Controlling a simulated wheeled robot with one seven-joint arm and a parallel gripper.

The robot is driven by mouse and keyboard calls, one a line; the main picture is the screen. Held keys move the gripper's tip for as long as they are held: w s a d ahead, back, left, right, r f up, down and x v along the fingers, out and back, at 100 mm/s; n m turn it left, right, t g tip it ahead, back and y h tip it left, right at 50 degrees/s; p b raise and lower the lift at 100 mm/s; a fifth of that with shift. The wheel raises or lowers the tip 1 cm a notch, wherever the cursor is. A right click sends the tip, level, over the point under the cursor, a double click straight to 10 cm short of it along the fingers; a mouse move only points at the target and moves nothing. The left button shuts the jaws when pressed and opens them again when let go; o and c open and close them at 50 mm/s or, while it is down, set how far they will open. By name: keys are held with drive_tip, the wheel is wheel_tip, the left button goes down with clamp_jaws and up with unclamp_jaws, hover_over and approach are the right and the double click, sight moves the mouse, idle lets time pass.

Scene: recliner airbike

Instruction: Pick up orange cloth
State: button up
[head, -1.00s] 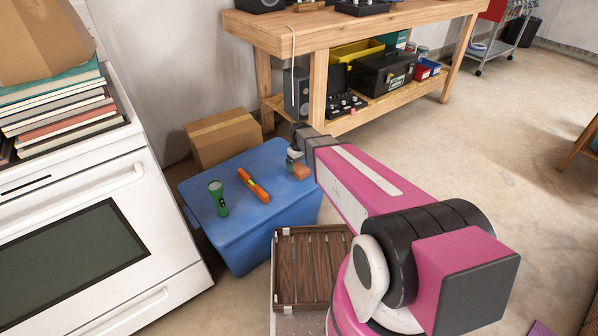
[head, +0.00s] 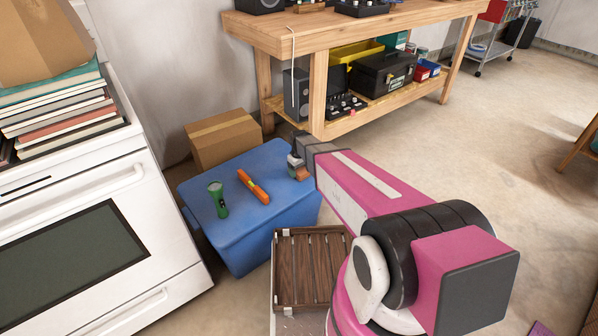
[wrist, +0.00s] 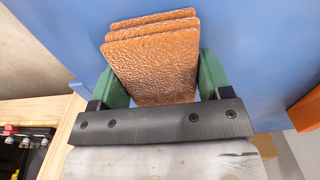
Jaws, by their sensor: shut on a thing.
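The orange cloth (wrist: 152,62) looks like a folded, textured stack of layers in the wrist view. It sits between the two green fingers of my gripper (wrist: 160,78), which is shut on its sides. In the head view the cloth (head: 302,174) is a small orange patch below my gripper (head: 297,164), at the right side of the blue bin's lid (head: 240,222). I cannot tell whether the cloth still touches the lid. My gripper hides part of it.
A green flashlight (head: 219,200) and an orange tool (head: 253,187) lie on the lid, left of my gripper. A cardboard box (head: 222,138) stands behind the bin. A wooden crate (head: 310,268) is in front, and a workbench (head: 345,30) stands behind.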

drive_tip(key=shift+r, duration=0.5)
drive_tip(key=r, duration=0.3)
drive_tip(key=shift+s+a+r, duration=0.35)
drive_tip(key=shift+a, duration=0.05)
drive_tip(key=s+a+r, duration=0.5)
drive_tip(key=a+r, duration=0.1)
drive_tip(key=a, duration=0.3)
drive_tip(key=shift+s, duration=0.4)
drive_tip(key=shift+r, duration=0.1)
